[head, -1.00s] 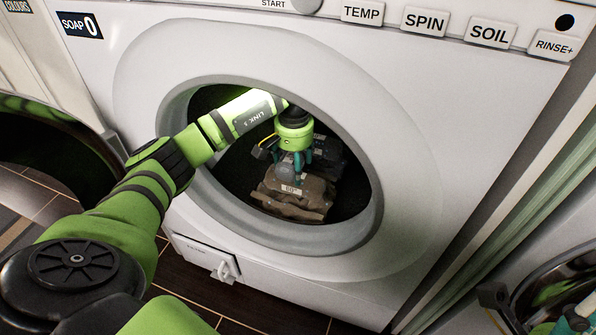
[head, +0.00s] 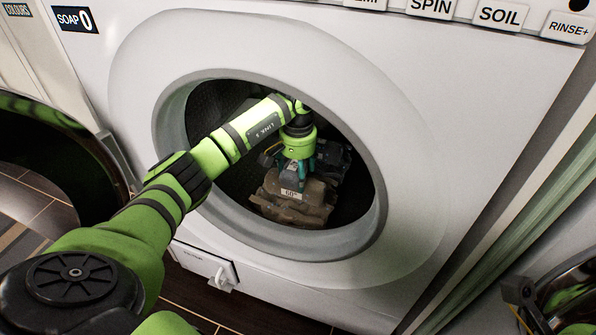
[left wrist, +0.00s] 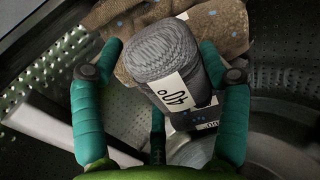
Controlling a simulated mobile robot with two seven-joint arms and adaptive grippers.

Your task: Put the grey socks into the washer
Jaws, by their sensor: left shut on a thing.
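The grey socks (left wrist: 165,52) are a ribbed grey roll with a white 40° label, between the teal fingers of my left gripper (left wrist: 160,75). My left gripper is shut on them. In the head view, my left gripper (head: 296,176) reaches down inside the drum of the washer (head: 415,150), through its open round door opening. The fingers are low, just above brown cloth. The socks are mostly hidden behind the fingers there.
Brown folded cloth (head: 290,207) with a 60° label lies in the drum, with a dark item (head: 333,165) behind it. The thick grey door rim (head: 285,240) surrounds my arm closely. A dark round opening (head: 50,160) is at the left.

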